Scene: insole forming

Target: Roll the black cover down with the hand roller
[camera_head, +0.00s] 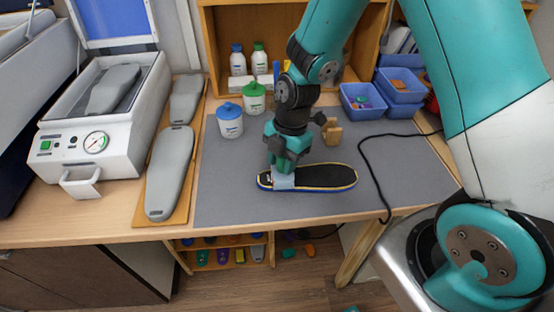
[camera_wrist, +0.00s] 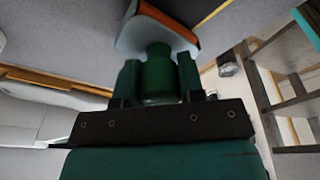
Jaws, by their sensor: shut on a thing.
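The insole with the black cover (camera_head: 325,176) lies flat on the grey mat, with a blue side and a yellowish edge line. My gripper (camera_head: 282,160) points down over its left end. In the wrist view my gripper (camera_wrist: 158,82) is shut on the dark green handle of the hand roller (camera_wrist: 158,70). The roller's pale head (camera_head: 284,181) is at the left end of the cover and appears to touch it. The gripper hides part of the roller, and the exact contact is hard to see.
A grey mat (camera_head: 235,200) covers the bench, with free room in front of the insole. A white-blue jar (camera_head: 230,125), a green-lidded jar (camera_head: 254,102) and a wooden block (camera_head: 331,132) stand behind. A black cable (camera_head: 372,178) runs right. Grey lasts (camera_head: 170,175) lie left, near a press (camera_head: 100,135).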

